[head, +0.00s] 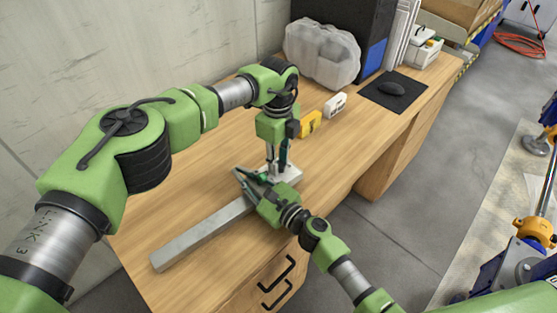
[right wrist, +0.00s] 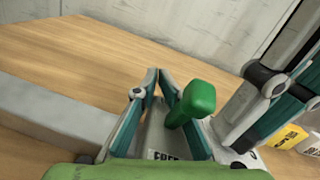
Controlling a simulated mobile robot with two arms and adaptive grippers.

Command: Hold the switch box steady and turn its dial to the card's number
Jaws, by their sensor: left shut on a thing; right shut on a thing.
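The pale switch box (head: 293,174) stands on the bench, partly covered by both grippers. In the right wrist view the box (right wrist: 155,132) bears a label reading "FREE", partly cut off, and a green handle (right wrist: 198,100) rises from it. My left gripper (head: 278,172) points down from above and is shut at the box's top; the dial is hidden there. My right gripper (head: 240,176) comes in low from the front, its fingers (right wrist: 157,82) shut with part of the box between them. A yellow card-like piece (head: 310,124) stands behind; its marking is unreadable.
A long grey metal bar (head: 200,236) lies on the bench left of the box. A small white block (head: 335,105) stands beside the yellow piece. A clear plastic bag (head: 322,52), a mouse pad (head: 385,100) and a monitor-like dark case are further back. The right front bench top is bare.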

